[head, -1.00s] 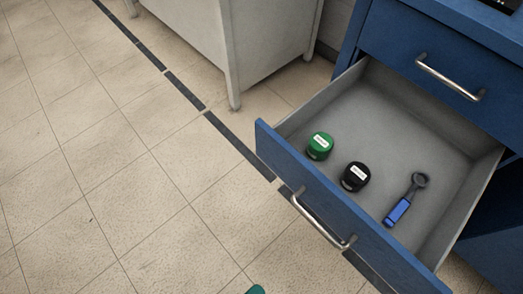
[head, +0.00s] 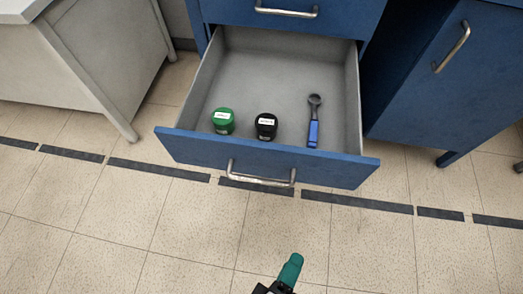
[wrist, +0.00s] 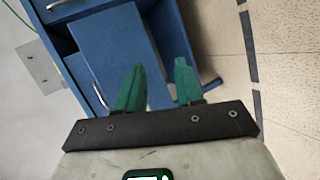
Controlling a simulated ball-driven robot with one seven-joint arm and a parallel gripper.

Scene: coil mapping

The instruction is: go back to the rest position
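My gripper (wrist: 158,88) shows in the wrist view with its two green fingers apart and nothing between them. In the head view only a green fingertip and a dark part of my gripper (head: 287,275) show at the bottom edge, over the floor and in front of the open drawer, apart from it.
The blue drawer (head: 268,160) stands pulled out, with a green-lidded jar (head: 223,121), a black-lidded jar (head: 266,126) and a blue-handled tool (head: 313,122) inside. A grey cabinet (head: 85,60) stands at the left. A blue cabinet (head: 425,85) is at the right. The tiled floor in front is clear.

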